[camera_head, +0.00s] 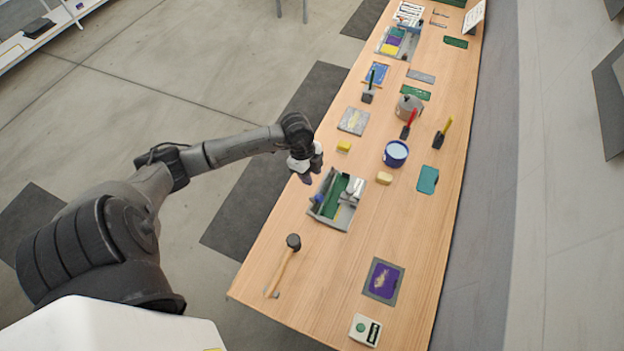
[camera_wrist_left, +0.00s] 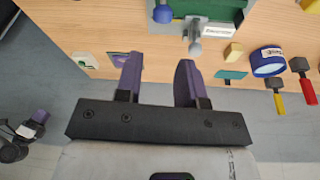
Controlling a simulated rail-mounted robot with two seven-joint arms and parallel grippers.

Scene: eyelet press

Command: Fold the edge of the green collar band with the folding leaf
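A grey bench fixture (camera_head: 348,219) stands near the table's left edge, with a green band (camera_head: 334,196) lying in it. A blue knob (camera_wrist_left: 163,14) shows on the fixture in the left wrist view; it may be the leaf's handle, but I cannot tell. A silver cylindrical part (camera_head: 352,188) stands at the fixture's right side. My left gripper (camera_head: 309,170) hangs just beyond the fixture's upper left corner. Its purple fingers (camera_wrist_left: 158,80) are apart and empty in the left wrist view. What looks like my right gripper (camera_wrist_left: 28,132) shows small at that view's left; its opening is unclear.
A mallet (camera_head: 285,264) and a purple mat (camera_head: 383,280) lie on the near side. Bare table lies between the fixture and the mat.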

